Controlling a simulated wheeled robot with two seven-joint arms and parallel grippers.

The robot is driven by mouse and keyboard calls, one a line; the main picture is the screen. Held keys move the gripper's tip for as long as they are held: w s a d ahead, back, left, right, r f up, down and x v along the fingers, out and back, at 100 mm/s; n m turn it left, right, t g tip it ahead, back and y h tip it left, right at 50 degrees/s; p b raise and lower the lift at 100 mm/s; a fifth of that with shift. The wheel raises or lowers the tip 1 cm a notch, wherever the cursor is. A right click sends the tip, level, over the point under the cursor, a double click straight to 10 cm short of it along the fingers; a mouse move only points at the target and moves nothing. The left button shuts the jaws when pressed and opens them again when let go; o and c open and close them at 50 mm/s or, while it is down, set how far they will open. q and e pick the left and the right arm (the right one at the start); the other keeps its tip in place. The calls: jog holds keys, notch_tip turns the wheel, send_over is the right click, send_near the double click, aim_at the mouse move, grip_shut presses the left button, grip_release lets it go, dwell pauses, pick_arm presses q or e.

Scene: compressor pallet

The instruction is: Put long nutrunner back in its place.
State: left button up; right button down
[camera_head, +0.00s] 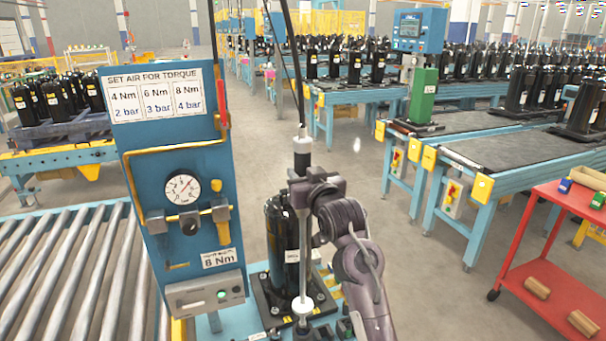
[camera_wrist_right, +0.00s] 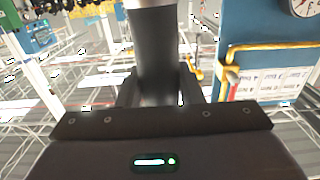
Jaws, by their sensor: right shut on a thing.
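The long nutrunner (camera_head: 302,153) hangs upright from a dark cable or hose above. It has a black and white upper body and a thin pale shaft that runs down to a white collar near the pallet. My right gripper (camera_head: 308,188) is shut on its body. In the right wrist view the nutrunner's dark cylinder (camera_wrist_right: 157,50) stands between the two fingers of my right gripper (camera_wrist_right: 158,92). In the head view the shaft passes in front of a black compressor (camera_head: 281,235); I cannot tell whether its lower tip touches anything. My left gripper is not in view.
A blue panel (camera_head: 172,128) with a pressure gauge (camera_head: 182,189) and torque sign stands close left of the nutrunner. A roller conveyor (camera_head: 70,265) lies at left. A red cart (camera_head: 560,275) and blue conveyor benches (camera_head: 500,150) stand at right. Open floor lies between.

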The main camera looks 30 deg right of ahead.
aim_at(305, 217)
jog(key=shift+f+b, duration=3.1)
jog(key=shift+f, duration=1.85)
dwell(1.2)
jog(key=c, duration=0.9)
grip_release()
jog(key=shift+s, duration=0.1)
jog(key=shift+f, duration=0.35)
jog(key=shift+s+a, duration=0.1)
jog(key=shift+s, duration=0.25)
jog(key=b+v, duration=0.2)
jog(key=v, duration=0.5)
jog(key=shift+r, duration=0.25)
jog(key=shift+f, duration=0.1)
